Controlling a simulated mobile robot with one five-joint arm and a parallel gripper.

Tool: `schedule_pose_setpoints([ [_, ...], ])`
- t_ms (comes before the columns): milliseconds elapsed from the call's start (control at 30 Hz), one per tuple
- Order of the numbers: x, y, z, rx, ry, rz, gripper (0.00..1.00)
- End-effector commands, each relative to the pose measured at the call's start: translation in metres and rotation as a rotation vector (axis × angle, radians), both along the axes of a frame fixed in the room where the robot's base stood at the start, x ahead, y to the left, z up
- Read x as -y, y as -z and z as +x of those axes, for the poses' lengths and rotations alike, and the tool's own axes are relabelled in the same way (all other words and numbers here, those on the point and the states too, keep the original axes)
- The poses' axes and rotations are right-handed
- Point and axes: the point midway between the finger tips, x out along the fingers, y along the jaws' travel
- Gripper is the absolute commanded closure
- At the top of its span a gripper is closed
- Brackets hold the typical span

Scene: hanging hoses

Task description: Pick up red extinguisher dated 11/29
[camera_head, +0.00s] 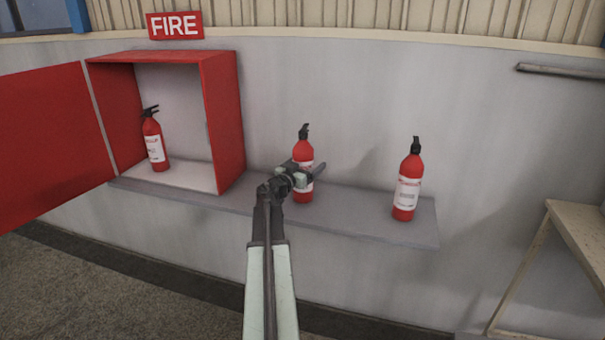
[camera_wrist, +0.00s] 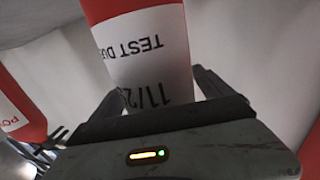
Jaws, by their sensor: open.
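The red extinguisher dated 11/2-something (camera_wrist: 150,50) fills the middle of the wrist view, upside down in the picture. Its white label reads "TEST DUE", and the last digit of the date is hidden by my gripper. It appears to be the middle extinguisher (camera_head: 303,153) on the grey shelf in the head view, standing upright. My gripper (camera_head: 303,177) is in front of its label and partly covers it. In the wrist view, the open fingers of my gripper (camera_wrist: 160,88) lie on either side of the extinguisher; contact cannot be told.
Another red extinguisher (camera_head: 407,187) stands right on the shelf (camera_head: 350,219). A third extinguisher (camera_head: 154,138) stands inside the open red cabinet (camera_head: 222,115) at left. A neighbouring extinguisher (camera_wrist: 18,108) shows at the wrist view's left edge. A table (camera_head: 580,225) is far right.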

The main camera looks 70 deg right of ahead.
Motion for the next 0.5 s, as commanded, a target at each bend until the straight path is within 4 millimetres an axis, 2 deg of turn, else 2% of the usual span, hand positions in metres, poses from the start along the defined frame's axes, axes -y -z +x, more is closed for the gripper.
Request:
schedule_pose_setpoints([
  [33,-0.0004,0.0,0.0,0.0,0.0,0.0,0.1],
  [300,-0.0007,0.0,0.0003,0.0,0.0,0.0,0.85],
  [367,-0.0008,0.0001,0.0004,0.0,0.0,0.0,1.0],
  [500,-0.0009,-0.0006,0.0005,-0.001,0.0,-0.001,1.0],
])
